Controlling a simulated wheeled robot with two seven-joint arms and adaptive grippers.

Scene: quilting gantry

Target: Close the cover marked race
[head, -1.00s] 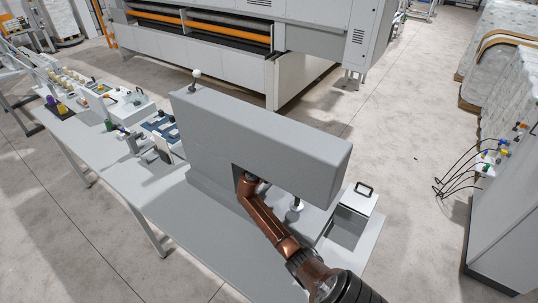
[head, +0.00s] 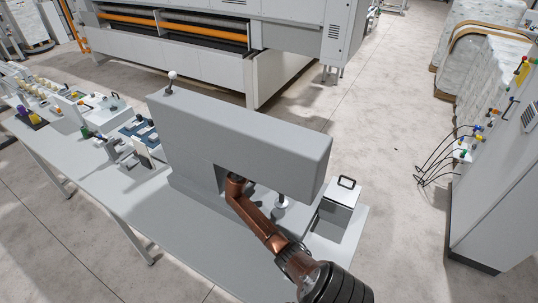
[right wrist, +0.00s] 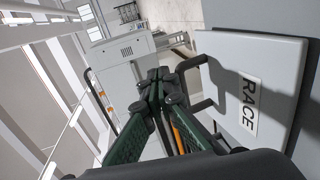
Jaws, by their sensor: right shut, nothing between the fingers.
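In the right wrist view, the cover marked RACE (right wrist: 262,62) is a pale flat plate at the right, with its dark handle (right wrist: 196,82) along its left edge. My right gripper (right wrist: 165,76) is shut and empty. Its fingertips appear just left of the handle; I cannot tell whether they touch it. In the head view, my right arm reaches under the grey machine head, which hides the gripper. A pale lid with a black handle (head: 341,195) shows at the machine's right end, but no lettering is readable there. My left gripper is not in view.
The grey machine head (head: 235,135) stands over the table (head: 120,190) and blocks the space behind it. Smaller devices (head: 140,133) crowd the table's left part. A cabinet with cables (head: 495,190) stands at the right. Floor is clear between.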

